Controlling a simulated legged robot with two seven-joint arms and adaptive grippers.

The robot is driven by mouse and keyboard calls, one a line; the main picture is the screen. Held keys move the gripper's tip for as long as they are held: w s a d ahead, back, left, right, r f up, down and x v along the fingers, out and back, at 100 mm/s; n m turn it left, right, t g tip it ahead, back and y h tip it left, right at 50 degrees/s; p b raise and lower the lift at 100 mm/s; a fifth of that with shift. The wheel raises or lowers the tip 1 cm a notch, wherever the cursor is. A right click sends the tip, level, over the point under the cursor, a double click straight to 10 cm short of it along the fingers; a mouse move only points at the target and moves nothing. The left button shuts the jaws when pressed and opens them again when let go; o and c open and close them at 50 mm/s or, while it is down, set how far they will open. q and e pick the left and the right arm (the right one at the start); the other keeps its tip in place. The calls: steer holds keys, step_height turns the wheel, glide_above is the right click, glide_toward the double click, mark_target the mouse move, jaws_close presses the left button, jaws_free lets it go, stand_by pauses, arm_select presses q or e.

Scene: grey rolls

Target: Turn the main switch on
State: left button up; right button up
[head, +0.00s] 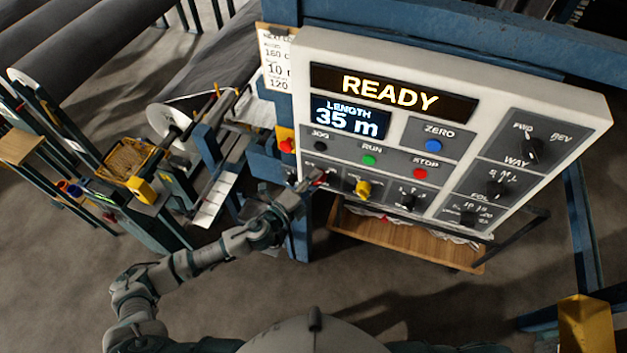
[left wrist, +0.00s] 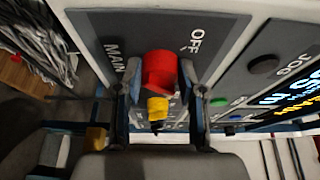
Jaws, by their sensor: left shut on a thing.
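The main switch is a red knob (left wrist: 160,68) on a dark plate marked MAIN and OFF in the left wrist view. In the head view the red knob (head: 320,181) shows at the lower left corner of the white control panel (head: 560,84), mostly covered by my gripper. My left gripper (head: 314,182) is shut on the red knob; in the left wrist view its fingers (left wrist: 158,84) stand on both sides of it. The upper display (head: 390,93) reads READY and the lower one (head: 347,118) reads LENGTH 35 m. My right gripper is not in view.
Beside the switch are a yellow knob (head: 363,189) and a black knob (head: 408,201). Above are green RUN (head: 369,160), red STOP (head: 420,174) and blue ZERO (head: 433,145) buttons. A wooden shelf (head: 400,240) lies under the panel. Grey rolls (head: 90,50) lie at the upper left.

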arm_select(q)
steer(key=shift+s+f, duration=0.15)
steer(key=shift+f, duration=0.2)
steer(key=o, duration=1.1)
steer(key=shift+o, duration=0.2)
steer(key=shift+d+r, duration=0.1)
steer(key=shift+r, duration=0.05)
steer(key=v, duration=1.2)
